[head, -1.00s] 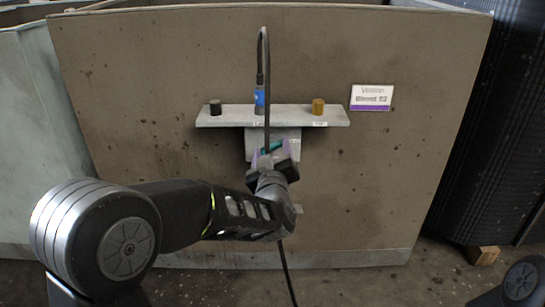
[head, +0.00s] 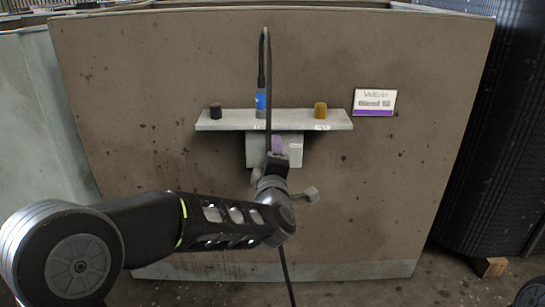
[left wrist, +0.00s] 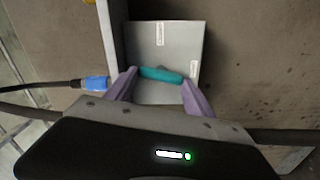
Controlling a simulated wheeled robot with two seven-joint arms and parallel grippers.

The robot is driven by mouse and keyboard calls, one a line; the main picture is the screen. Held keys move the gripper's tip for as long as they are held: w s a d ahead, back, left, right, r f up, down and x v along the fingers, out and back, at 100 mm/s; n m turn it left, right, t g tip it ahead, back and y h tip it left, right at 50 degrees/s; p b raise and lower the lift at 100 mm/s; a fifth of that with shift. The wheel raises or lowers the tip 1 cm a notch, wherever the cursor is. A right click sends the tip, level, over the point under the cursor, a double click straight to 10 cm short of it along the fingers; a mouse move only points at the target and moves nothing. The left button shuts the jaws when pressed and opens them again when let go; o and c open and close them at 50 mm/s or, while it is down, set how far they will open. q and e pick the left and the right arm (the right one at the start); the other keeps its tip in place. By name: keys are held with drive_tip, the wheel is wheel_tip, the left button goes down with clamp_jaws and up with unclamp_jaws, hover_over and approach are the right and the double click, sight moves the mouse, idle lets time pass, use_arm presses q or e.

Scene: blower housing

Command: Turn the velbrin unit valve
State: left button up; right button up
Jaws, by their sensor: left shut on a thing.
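The valve has a teal handle (left wrist: 161,75) on the face of a grey box (left wrist: 185,42), seen in the left wrist view. My left gripper (left wrist: 159,79) has its purple fingers shut on the handle, one at each end of it. In the head view my left gripper (head: 277,150) is in front of the grey box (head: 293,144) under the shelf, and the handle is hidden behind it. The box carries small white labels, too blurred to read. My right gripper is not in view.
A pale shelf (head: 231,122) above the box holds a black knob (head: 215,111), a blue connector (head: 260,101) with a black cable, and a brass-coloured knob (head: 320,110). The cable hangs down past my gripper. A sign (head: 374,102) is on the brown panel (head: 400,180) at right.

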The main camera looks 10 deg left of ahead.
use_arm(q)
drive_tip(key=shift+f+n, duration=0.1)
drive_tip(key=shift+n, duration=0.3)
drive_tip(key=o, duration=1.4)
drive_tip(key=p+v, duration=0.2)
drive_tip(key=v, duration=0.6)
drive_tip(key=shift+w, duration=0.1)
